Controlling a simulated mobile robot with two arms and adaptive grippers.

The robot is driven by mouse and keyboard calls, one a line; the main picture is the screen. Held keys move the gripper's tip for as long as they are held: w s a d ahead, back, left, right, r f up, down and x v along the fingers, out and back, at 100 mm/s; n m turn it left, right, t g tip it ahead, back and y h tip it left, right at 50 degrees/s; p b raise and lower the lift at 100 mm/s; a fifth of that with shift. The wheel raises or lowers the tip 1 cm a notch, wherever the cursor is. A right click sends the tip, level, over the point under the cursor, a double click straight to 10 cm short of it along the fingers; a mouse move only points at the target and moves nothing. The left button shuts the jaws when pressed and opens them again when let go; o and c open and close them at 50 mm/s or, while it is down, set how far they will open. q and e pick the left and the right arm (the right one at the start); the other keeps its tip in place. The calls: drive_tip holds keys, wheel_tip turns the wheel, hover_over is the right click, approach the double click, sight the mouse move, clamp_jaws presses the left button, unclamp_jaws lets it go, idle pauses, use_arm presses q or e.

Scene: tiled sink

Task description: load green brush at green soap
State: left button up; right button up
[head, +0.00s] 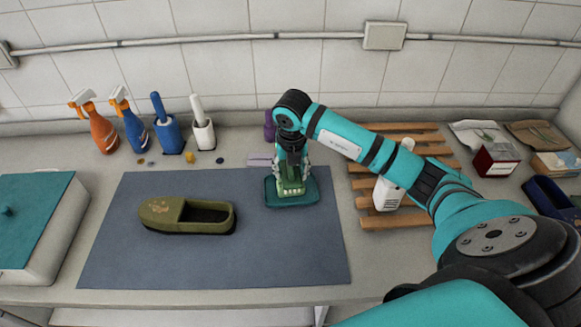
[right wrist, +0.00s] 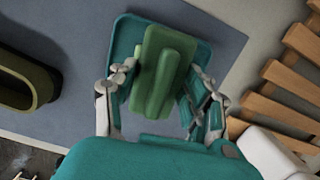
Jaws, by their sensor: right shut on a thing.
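My right gripper (head: 291,178) points down above the teal tray (head: 271,199) on the blue-grey mat. It is shut on the green brush (right wrist: 163,72), a block with a raised grip along its back. In the right wrist view, the fingers flank the brush and the teal tray (right wrist: 122,42) shows behind it. The brush is low over the tray or on it; I cannot tell whether its underside touches. I cannot make out the green soap apart from the tray; the brush hides the tray's middle. My left gripper is not in view.
An olive slipper (head: 158,214) lies on the mat (head: 215,265) left of the tray. A wooden rack (head: 378,222) with a white bottle (head: 391,190) stands right. Spray bottles (head: 101,130) and brush holders (head: 203,134) line the back left. The mat's front is clear.

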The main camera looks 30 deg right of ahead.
drive_tip(key=shift+d+f, duration=0.1)
drive_tip(key=shift+f, duration=0.05)
idle(0.7)
drive_tip(key=shift+f+b, duration=0.45)
drive_tip(key=shift+b, duration=0.1)
idle(1.3)
drive_tip(key=shift+r+p, duration=2.2)
drive_tip(key=shift+r, duration=1.4)
